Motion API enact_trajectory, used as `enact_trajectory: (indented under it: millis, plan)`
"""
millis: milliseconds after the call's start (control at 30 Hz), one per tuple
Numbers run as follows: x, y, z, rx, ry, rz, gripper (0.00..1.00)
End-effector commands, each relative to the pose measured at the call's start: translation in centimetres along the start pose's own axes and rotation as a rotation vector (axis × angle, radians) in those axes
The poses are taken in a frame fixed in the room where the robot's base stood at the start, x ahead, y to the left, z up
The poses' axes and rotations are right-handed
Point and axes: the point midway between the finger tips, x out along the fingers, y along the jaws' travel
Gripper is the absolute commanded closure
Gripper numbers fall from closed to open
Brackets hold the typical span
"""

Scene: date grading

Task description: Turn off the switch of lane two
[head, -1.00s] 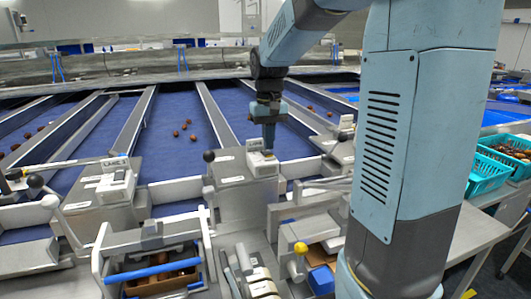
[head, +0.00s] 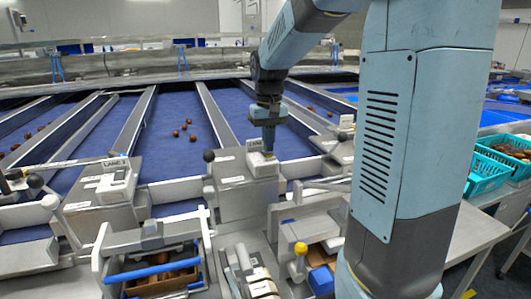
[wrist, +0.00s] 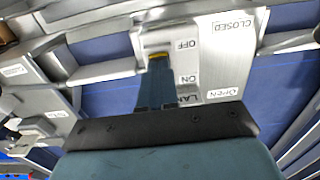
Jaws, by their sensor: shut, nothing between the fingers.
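A pale switch box (head: 261,165) marked LANE stands at the end of the middle lane in the head view; its lane number is not readable. My gripper (head: 268,151) is shut and empty, pointing down at its top. In the wrist view the same switch box (wrist: 177,42) shows OFF at the top and ON nearer my gripper (wrist: 159,60). The fingertips are at the yellow-marked part beside OFF. They cover most of the switch, so I cannot tell its position or whether they touch it.
Another switch box (head: 115,183) stands to the left, and a third one (head: 344,135) to the right. A black-knobbed lever (head: 208,156) is beside the middle box. A yellow-knobbed handle (head: 300,250) stands in front. Teal crates (head: 487,176) are at the right.

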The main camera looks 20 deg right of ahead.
Motion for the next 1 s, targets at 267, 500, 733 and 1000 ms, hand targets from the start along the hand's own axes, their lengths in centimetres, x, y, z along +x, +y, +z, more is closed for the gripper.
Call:
enact_trajectory:
  millis: [267, 500, 733, 1000]
  plan:
    - [0.3, 0.0, 0.0, 0.0, -0.001, 0.0, 1.0]
    - [0.6, 0.0, 0.0, 0.0, -0.001, 0.0, 1.0]
    - [0.9, 0.0, 0.0, 0.0, -0.001, 0.0, 1.0]
    - [1.2, 0.0, 0.0, 0.001, -0.001, 0.0, 1.0]
